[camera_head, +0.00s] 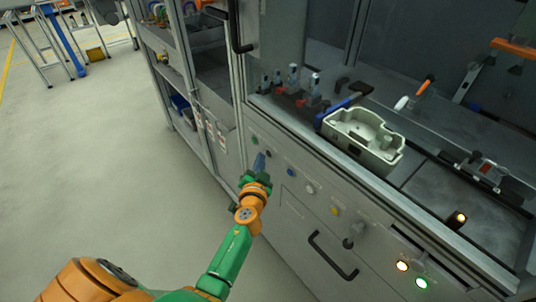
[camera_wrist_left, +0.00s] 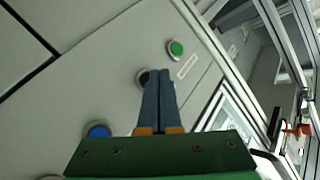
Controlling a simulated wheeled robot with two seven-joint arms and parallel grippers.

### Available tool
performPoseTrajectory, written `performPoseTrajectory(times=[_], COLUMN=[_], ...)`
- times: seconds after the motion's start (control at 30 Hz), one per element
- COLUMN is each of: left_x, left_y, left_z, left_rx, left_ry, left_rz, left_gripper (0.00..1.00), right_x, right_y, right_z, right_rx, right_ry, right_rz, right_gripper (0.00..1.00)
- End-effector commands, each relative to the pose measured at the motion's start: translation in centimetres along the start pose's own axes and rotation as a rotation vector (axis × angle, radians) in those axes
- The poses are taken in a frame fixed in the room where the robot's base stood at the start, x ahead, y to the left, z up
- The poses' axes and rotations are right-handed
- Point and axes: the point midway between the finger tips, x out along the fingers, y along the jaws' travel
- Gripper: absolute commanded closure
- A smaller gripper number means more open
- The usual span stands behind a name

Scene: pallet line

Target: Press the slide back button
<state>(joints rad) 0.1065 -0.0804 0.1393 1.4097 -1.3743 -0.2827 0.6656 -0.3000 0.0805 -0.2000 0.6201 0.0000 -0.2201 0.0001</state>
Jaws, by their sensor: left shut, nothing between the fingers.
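A row of buttons runs along the grey front panel of the machine. In the head view there is a green button (camera_head: 254,141), a black button (camera_head: 268,153), a blue button (camera_head: 290,171), a white button (camera_head: 310,187) and a yellow button (camera_head: 334,210). No label is readable, so I cannot tell which is slide back. My left gripper (camera_head: 260,159) is shut and empty, its tips pointing at the panel. In the left wrist view the tips (camera_wrist_left: 165,74) partly cover the black button (camera_wrist_left: 142,76); contact cannot be told. The green button (camera_wrist_left: 176,48) lies just beyond them.
A black knob (camera_head: 347,243), a black handle (camera_head: 332,256) and lit orange (camera_head: 403,266) and green (camera_head: 421,283) lamps are lower right. A pale housing (camera_head: 364,138) sits on the machine bed above. Open floor is at left.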

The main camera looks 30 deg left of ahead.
Motion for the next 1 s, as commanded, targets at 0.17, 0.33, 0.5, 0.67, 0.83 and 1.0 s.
performPoseTrajectory(times=[0.17,0.33,0.5,0.67,0.83,1.0], left_x=[0.3,0.29,0.35,0.49,0.63,0.77], left_y=[0.27,0.25,0.31,0.42,0.53,0.64], left_z=[-0.18,-0.19,-0.22,-0.31,-0.4,-0.5], left_rx=[0.0,0.0,0.0,0.0,0.001,0.0], left_ry=[0.0,0.0,0.0,0.0,0.0,0.0], left_rz=[0.001,0.001,0.001,0.001,0.001,0.001], left_gripper=[1.0,1.0,1.0,1.0,1.0,1.0], right_x=[0.28,0.25,0.32,0.43,0.55,0.66], right_y=[-0.01,-0.02,-0.03,-0.04,-0.06,-0.07], right_z=[0.02,0.01,0.02,0.03,0.04,0.05], right_rx=[0.0,0.0,0.0,0.0,0.0,0.0], right_ry=[0.0,0.0,0.0,0.0,0.0,0.0], right_rz=[0.0,0.0,0.0,-0.001,-0.001,-0.001], right_gripper=[1.0,1.0,1.0,1.0,1.0,1.0])
